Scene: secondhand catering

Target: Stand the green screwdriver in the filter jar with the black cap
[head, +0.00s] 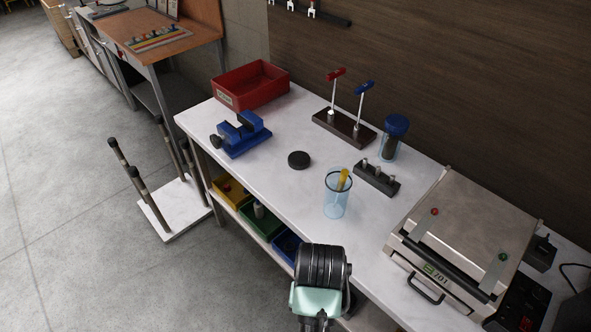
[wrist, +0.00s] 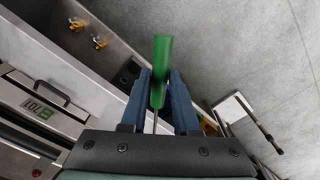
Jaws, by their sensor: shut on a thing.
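My gripper (wrist: 159,92) is shut on the green screwdriver (wrist: 161,66) in the wrist view, its two blue fingers on either side of it. The green handle extends past the fingertips, and a thin shaft shows between the fingers. In the head view my arm is at the bottom, by the bench's front edge; the screwdriver is hidden there. An open clear bluish jar (head: 336,204) stands on the bench with a yellow-handled item (head: 343,179) in it. A round black cap (head: 299,160) lies flat to its left. My gripper is apart from both.
A blue-lidded jar (head: 391,147), a dark block (head: 376,180) and a rack with red and blue handles (head: 344,128) stand behind. A press grill (head: 468,232) is right; a blue vise (head: 240,136) and red bin (head: 250,86) are left. Bench is clear around the cap.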

